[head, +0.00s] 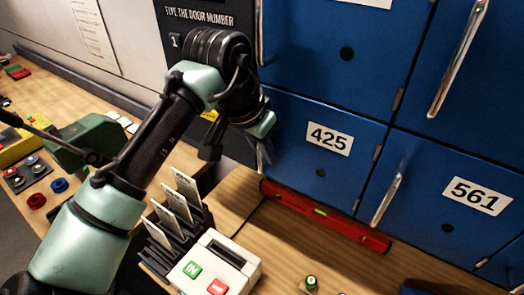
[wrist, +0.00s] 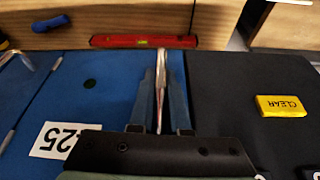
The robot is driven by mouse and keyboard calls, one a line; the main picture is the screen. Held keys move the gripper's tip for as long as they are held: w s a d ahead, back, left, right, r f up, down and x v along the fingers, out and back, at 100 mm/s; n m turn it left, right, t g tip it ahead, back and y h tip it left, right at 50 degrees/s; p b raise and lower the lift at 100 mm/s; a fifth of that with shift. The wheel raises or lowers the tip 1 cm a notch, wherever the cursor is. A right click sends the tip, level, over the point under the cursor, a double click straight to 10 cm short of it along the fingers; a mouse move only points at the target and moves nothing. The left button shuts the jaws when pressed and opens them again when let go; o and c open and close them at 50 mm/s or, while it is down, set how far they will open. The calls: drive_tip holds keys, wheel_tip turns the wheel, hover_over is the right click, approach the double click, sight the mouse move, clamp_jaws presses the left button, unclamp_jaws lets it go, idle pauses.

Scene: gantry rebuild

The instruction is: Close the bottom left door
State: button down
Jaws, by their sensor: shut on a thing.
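The bottom left door is the blue door labelled 425 (head: 300,165); it also shows in the wrist view (wrist: 95,105). It looks about flush with the doors around it, but I cannot tell whether a small gap is left. Its metal bar handle (wrist: 161,65) runs along its edge beside the dark panel. My gripper (head: 264,150) is at the door's left edge, and in the wrist view its blue fingers (wrist: 160,90) are shut on the handle from both sides. In the head view the handle is mostly hidden by my gripper.
Door 561 (head: 440,205) is to the right, with another blue door (head: 345,50) above. A red spirit level (head: 325,217) lies on the wooden bench below. A card rack (head: 180,222) and a white button box (head: 214,268) stand near my arm.

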drive_tip(key=shift+w+d+r, duration=0.1)
drive_tip(key=shift+w+r, duration=0.05)
drive_tip(key=shift+r, duration=0.1)
drive_tip(key=c, duration=0.9)
unclamp_jaws()
drive_tip(key=shift+w+d+f, duration=0.1)
drive_tip(key=shift+f, duration=0.05)
drive_tip(key=shift+s+a+r, duration=0.2)
drive_tip(key=shift+r, duration=0.1)
drive_tip(key=b+v, duration=0.4)
drive_tip(key=v, duration=0.8)
drive_tip(key=shift+s+r, duration=0.1)
drive_tip(key=shift+r, duration=0.05)
